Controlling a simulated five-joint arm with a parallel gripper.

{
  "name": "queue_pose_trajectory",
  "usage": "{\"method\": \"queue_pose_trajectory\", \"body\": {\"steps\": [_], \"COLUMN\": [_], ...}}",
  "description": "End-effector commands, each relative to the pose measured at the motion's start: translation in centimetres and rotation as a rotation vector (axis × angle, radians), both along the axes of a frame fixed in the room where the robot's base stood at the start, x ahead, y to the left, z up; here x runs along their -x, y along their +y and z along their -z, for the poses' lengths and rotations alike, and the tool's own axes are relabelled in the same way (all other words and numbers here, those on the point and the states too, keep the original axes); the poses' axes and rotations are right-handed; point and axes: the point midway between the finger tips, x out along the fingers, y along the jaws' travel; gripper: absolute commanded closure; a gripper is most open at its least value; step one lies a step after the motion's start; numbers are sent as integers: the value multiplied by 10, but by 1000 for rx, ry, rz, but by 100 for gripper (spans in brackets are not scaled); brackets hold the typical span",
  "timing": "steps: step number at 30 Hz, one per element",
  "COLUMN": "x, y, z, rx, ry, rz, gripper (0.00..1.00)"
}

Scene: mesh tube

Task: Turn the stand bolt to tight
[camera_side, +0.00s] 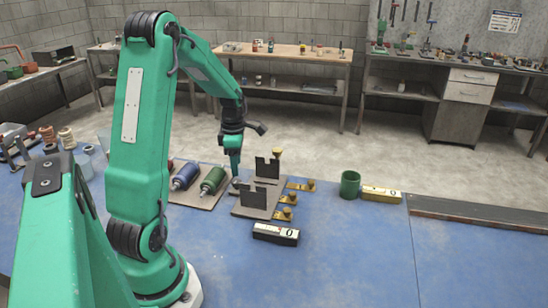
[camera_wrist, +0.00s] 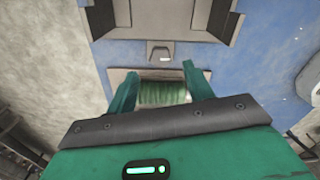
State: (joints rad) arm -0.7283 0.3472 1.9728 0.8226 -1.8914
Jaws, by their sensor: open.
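My gripper (camera_side: 235,172) points down beside the dark notched stand plates (camera_side: 262,194) on the blue table. In the wrist view, the fingers of my gripper (camera_wrist: 160,70) are apart. A green ribbed roll (camera_wrist: 162,93) shows in the gap between them, and I cannot tell whether they touch it. Brass-coloured knobs stand by the plates: one at the back (camera_side: 278,152), one at the right (camera_side: 310,185) and others in front (camera_side: 286,213). I cannot tell which is the stand bolt or how tight it is. The dark stand (camera_wrist: 160,18) also shows beyond the fingers.
A blue roll (camera_side: 185,175) and a green roll (camera_side: 212,181) lie on a brown board left of the stand. A green cup (camera_side: 350,184), a yellow block (camera_side: 381,195) and a dark-and-white block (camera_side: 276,234) stand at the right and front. The front right table is clear.

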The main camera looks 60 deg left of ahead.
Motion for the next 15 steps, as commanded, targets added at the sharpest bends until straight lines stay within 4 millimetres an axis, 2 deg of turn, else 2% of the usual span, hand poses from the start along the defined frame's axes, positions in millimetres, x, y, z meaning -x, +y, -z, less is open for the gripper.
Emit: {"method": "queue_pose_trajectory", "body": {"steps": [9, 15], "x": [0, 0], "y": [0, 0], "z": [39, 53], "rx": [1, 0], "ry": [2, 0], "rz": [1, 1], "gripper": [48, 48]}}
